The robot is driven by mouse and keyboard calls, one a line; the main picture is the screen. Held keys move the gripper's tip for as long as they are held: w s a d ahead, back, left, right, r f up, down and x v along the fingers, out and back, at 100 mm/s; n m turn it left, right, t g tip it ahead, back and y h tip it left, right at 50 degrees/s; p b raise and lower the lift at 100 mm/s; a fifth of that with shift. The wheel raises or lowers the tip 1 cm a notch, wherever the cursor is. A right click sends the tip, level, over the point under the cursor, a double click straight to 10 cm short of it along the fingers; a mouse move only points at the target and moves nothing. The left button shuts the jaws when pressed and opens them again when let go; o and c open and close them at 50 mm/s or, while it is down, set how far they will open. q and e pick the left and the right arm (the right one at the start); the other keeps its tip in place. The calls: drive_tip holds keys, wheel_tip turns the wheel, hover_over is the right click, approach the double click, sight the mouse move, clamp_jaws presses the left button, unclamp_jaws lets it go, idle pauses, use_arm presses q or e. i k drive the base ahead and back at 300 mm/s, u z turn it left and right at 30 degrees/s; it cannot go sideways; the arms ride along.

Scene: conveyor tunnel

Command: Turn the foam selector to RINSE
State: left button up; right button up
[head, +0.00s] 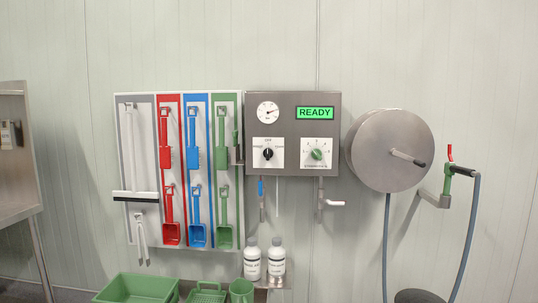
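A grey metal control box (293,134) hangs on the wall in the middle of the head view. On its lower left is a white plate with a black selector knob (267,154). The knob looks roughly upright, towards the top label. Small labels stand at the left, top and right of this plate; they are too blurred to read surely. A green dial knob (317,154) sits on a second white plate to the right. A green display (315,113) reads READY. Neither of my grippers is in view.
A tool board (180,240) with red, blue and green tools hangs to the left. A round hose reel (390,150) sticks out at the right. Two white bottles (252,262) stand on a shelf below the box, beside a green crate (135,288). A metal table (17,150) stands far left.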

sight(268, 153)
drive_tip(key=z, duration=0.3)
drive_tip(key=i, duration=2)
drive_tip(key=z, duration=0.15)
